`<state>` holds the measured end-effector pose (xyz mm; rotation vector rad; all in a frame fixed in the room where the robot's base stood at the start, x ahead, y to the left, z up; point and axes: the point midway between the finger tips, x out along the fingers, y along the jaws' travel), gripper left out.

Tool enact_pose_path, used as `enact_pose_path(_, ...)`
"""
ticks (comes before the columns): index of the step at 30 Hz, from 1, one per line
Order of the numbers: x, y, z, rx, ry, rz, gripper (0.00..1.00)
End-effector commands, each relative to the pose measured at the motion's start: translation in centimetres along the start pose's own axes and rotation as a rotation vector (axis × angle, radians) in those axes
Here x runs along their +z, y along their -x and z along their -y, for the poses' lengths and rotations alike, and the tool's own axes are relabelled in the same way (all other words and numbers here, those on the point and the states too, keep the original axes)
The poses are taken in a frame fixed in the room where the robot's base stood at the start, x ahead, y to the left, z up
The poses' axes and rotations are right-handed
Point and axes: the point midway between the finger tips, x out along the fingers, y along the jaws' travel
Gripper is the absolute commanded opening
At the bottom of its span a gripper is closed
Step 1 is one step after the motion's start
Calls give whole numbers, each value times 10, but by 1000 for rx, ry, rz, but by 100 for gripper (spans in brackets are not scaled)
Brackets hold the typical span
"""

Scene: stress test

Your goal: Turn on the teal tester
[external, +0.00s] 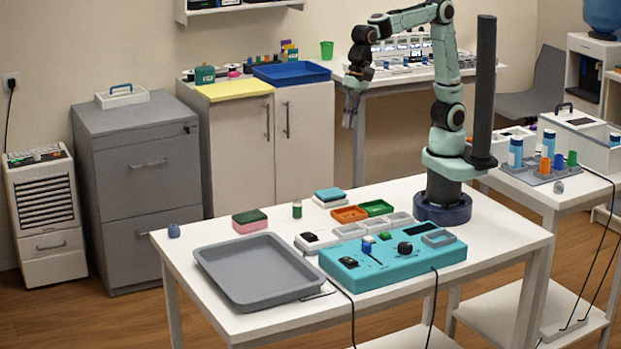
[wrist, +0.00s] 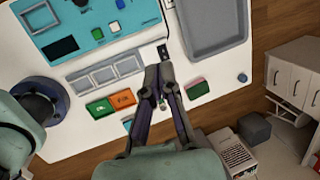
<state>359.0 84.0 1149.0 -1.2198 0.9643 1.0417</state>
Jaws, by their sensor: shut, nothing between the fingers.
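The teal tester (external: 400,268) lies at the front of the white table. Its top carries a black rocker switch (external: 348,262) at the left, a blue-capped control (external: 368,244), a small green part (external: 384,237), a black knob (external: 405,248) and a grey frame (external: 438,239). In the wrist view the tester (wrist: 82,30) is at the upper left, partly cut off by the edge; its rocker switch cannot be made out there. My gripper (external: 350,120) is shut and empty, pointing down high above the table's back part. In the wrist view its fingers (wrist: 159,68) are apart from the tester.
A grey tray (external: 262,250) lies left of the tester. A white box with a black top part (external: 312,240), pale bins (external: 372,225), an orange bin (external: 350,213) and a green bin (external: 376,207) stand behind it. A green-and-pink block (external: 250,220) is farther left.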

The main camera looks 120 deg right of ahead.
Motion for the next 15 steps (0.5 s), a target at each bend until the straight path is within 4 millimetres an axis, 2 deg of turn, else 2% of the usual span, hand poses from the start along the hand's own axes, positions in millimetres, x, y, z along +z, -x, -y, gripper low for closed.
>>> enact_pose_path(1,14,-17,14,20,-31,13,0)
enact_pose_path(3,31,-40,30,46,-59,28,0)
enact_pose_path(6,52,-74,39,96,-38,44,0)
enact_pose_path(12,73,-132,26,214,1,45,0)
enact_pose_path(15,75,-146,18,250,10,39,0)
